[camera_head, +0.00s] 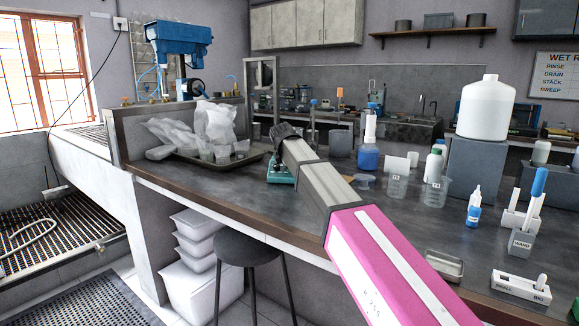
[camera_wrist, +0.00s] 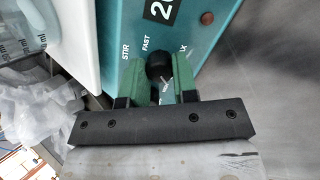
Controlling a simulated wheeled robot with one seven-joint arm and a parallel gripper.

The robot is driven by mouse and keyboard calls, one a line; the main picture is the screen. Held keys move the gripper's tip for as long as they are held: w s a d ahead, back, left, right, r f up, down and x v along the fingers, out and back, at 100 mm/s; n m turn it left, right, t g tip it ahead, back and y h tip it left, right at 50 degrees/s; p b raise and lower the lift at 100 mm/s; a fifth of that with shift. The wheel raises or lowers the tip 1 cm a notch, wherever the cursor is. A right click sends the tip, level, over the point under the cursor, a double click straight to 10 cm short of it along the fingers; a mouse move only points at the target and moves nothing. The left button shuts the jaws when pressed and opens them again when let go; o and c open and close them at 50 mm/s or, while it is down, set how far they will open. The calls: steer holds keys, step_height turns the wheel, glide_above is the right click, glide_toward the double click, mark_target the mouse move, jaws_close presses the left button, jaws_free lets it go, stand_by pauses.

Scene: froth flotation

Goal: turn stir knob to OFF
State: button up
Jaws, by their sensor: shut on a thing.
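The stir knob (camera_wrist: 158,66) is a round black knob on a teal panel (camera_wrist: 112,30), seen in the wrist view. The panel carries the words STIR and FAST beside the knob, and part of another label at right. My gripper (camera_wrist: 157,80) has green fingertips, one on each side of the knob, and is shut on it. The fingers cover part of the knob and the lettering near it, so I cannot read its setting or see the OFF mark. In the head view the teal device (camera_head: 281,171) stands on the bench, mostly hidden behind my arm.
A tray (camera_head: 183,172) with cups and crumpled plastic bags lies left of the device. A blue bottle (camera_head: 368,157) and beakers (camera_head: 397,186) stand at right. A round stool (camera_head: 249,248) stands before the bench. A brown button (camera_wrist: 207,18) is on the panel.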

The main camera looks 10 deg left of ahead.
stand_by(0.4)
steer(key=o, duration=0.9)
steer(key=shift+o, duration=0.2)
steer(key=v, duration=1)
steer(key=shift+s+r, duration=0.25)
steer(key=shift+r, duration=0.05)
